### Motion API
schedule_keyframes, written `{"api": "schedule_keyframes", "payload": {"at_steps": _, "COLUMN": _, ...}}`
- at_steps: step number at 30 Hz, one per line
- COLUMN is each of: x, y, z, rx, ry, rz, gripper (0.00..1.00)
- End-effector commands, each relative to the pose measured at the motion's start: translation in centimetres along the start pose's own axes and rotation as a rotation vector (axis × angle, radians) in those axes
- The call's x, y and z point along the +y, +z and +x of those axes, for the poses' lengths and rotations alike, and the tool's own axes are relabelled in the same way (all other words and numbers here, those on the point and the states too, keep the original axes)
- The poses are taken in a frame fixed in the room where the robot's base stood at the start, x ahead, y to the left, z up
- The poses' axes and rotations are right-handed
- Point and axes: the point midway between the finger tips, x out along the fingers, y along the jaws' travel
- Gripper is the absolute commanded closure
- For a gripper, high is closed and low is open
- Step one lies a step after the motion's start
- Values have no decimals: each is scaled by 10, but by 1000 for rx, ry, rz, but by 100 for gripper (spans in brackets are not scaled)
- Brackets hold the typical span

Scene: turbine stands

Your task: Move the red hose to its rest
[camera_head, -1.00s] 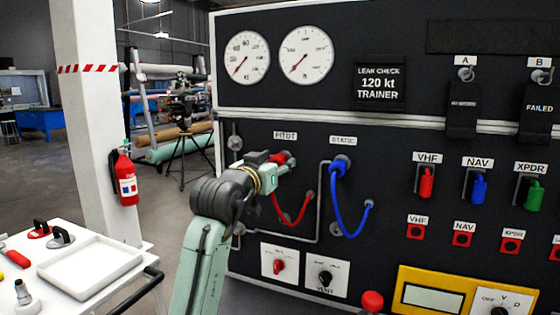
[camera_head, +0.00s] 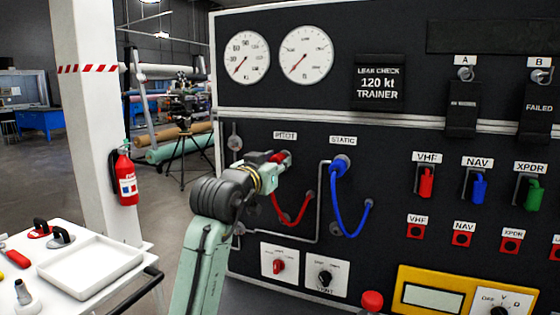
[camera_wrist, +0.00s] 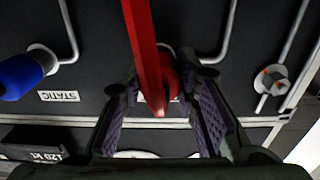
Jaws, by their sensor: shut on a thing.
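The red hose (camera_head: 291,221) hangs in a U below the PITOT label on the black panel. One end meets a fitting on the right of the loop; its other end, a red connector, is at my gripper. My gripper (camera_head: 279,160) is at the panel just under the PITOT label. In the wrist view, my gripper (camera_wrist: 166,75) has its fingers on either side of the red connector, and the red hose (camera_wrist: 144,45) crosses in front of it. Whether the connector is seated on a port is hidden. I cannot tell which fitting is the hose's rest.
The blue hose (camera_head: 349,228) hangs close on the right under STATIC. A metal fitting (camera_head: 235,143) sits left of PITOT. Grey pipes run along the panel. A red knob (camera_head: 279,266) and a black knob (camera_head: 325,278) are below. A white cart (camera_head: 90,265) stands left.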

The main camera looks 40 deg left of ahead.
Motion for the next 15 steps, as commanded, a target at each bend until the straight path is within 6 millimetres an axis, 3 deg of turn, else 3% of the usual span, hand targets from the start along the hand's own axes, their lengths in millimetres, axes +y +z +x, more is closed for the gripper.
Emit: {"api": "schedule_keyframes", "payload": {"at_steps": 15, "x": -1, "y": -1, "z": -9, "rx": 3, "ry": -2, "rz": 0, "gripper": 100}}
